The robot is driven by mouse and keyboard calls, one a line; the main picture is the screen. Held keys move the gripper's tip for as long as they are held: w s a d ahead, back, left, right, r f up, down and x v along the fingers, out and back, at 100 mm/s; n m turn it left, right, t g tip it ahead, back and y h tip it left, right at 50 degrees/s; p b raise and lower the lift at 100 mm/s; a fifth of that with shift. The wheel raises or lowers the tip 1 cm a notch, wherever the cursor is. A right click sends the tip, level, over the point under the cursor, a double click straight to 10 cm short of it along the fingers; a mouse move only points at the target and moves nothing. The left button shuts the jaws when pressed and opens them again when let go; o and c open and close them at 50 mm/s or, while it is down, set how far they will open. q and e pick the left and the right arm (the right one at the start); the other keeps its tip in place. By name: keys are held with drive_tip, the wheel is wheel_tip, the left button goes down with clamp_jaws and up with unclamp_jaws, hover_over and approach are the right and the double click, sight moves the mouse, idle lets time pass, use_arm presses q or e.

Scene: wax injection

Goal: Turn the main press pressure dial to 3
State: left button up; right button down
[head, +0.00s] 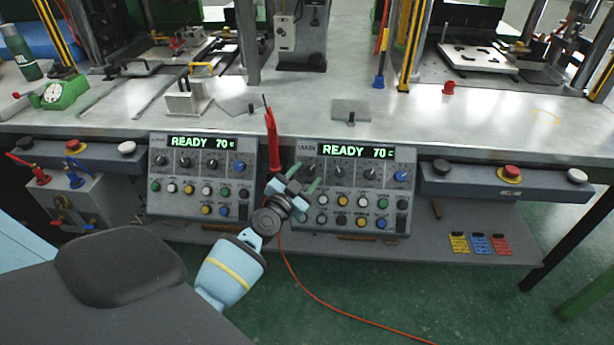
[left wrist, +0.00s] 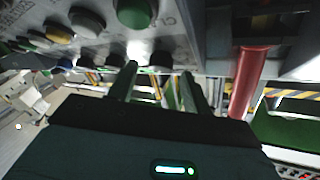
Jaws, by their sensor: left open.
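Two grey control panels hang on the front of the bench, a left panel (head: 196,197) and a right panel (head: 346,197). Each has a lit display reading READY 70, a row of dials and rows of coloured buttons. The right panel's row includes dark dials (head: 338,174) and a blue one (head: 400,175). Dial labels and settings are too small to read. My left gripper (head: 305,177) is open and empty at the right panel's left edge, partly covering it. In the left wrist view its fingers (left wrist: 158,82) point below a green button (left wrist: 134,12). My right gripper is not in view.
A red-handled tool (head: 272,140) with a red cable hangs between the panels, close to my left gripper. To the right is a panel with a red button (head: 511,172). Metal fixtures (head: 188,98) stand on the bench top (head: 310,115). Open green floor (head: 440,290) lies in front, right.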

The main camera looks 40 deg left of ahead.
use_arm(q)
drive_tip(key=shift+w, duration=0.55)
drive_tip(key=c, duration=1)
drive_tip(key=shift+o, duration=0.2)
